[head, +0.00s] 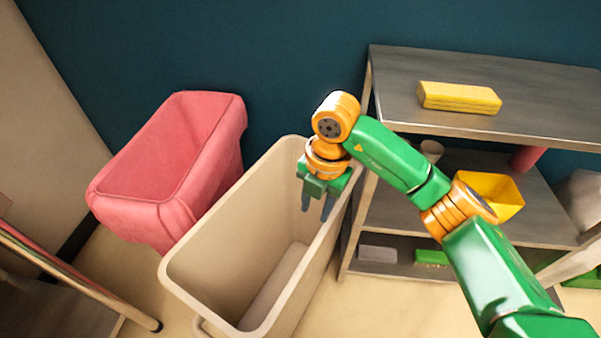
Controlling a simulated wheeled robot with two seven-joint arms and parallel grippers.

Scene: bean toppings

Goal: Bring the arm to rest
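My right arm, green and orange, comes in from the lower right of the head view. It is bent, and its gripper (316,204) points down over the right rim of a beige bin (205,262). The two dark fingers stand apart with nothing seen between them. The bin's inside looks empty where it shows. My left gripper is not in the picture.
A pink bin (168,222) stands left of the beige one. A grey metal shelf (535,100) is on the right, with a yellow box (459,97) on top and a yellow container (490,194) below. A metal-legged table (70,270) is at lower left.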

